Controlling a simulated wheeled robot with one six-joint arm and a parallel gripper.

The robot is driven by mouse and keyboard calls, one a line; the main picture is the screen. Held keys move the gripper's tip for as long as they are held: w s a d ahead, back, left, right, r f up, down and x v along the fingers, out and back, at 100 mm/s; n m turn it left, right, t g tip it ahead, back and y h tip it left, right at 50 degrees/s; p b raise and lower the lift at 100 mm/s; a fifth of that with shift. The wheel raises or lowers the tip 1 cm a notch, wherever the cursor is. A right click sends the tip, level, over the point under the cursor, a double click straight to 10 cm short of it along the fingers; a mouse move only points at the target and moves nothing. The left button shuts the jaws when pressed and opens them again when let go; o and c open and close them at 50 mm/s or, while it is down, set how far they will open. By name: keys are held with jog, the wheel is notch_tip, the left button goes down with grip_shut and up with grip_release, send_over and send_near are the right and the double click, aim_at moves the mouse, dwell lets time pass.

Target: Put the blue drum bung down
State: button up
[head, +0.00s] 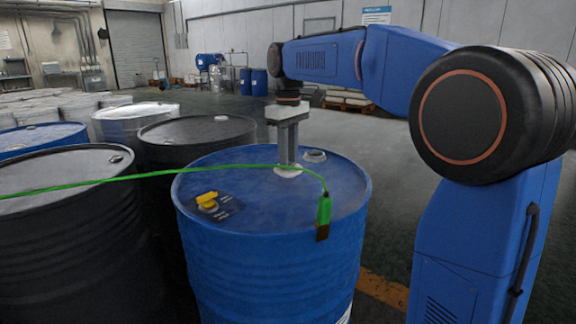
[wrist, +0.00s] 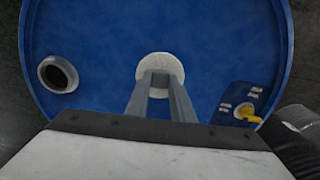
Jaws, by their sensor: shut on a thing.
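The blue drum bung is a pale, round disc (head: 288,172) over the lid of the blue drum (head: 270,250); it also shows in the wrist view (wrist: 160,65). My gripper (head: 288,162) points straight down from above and is shut on the bung, with both fingers (wrist: 160,84) at its middle. The bung is at or just above the lid; I cannot tell whether it touches. An open, pale-rimmed bung hole (head: 314,156) lies close beside it, to the right in the head view and to the left in the wrist view (wrist: 57,74).
A yellow-handled fitting on a dark label (head: 208,202) sits on the lid's near left. A green cable (head: 150,174) crosses the lid to a green clamp (head: 323,209) at the rim. Black drums (head: 70,220) crowd the left. The lid's near middle is bare.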

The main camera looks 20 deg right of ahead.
jog(key=shift+f, duration=1.25)
jog(key=shift+f, duration=0.1)
jog(key=o, duration=0.9)
jog(key=shift+o, duration=0.2)
notch_tip(320, 180, up, 12)
jog(key=shift+d, duration=0.1)
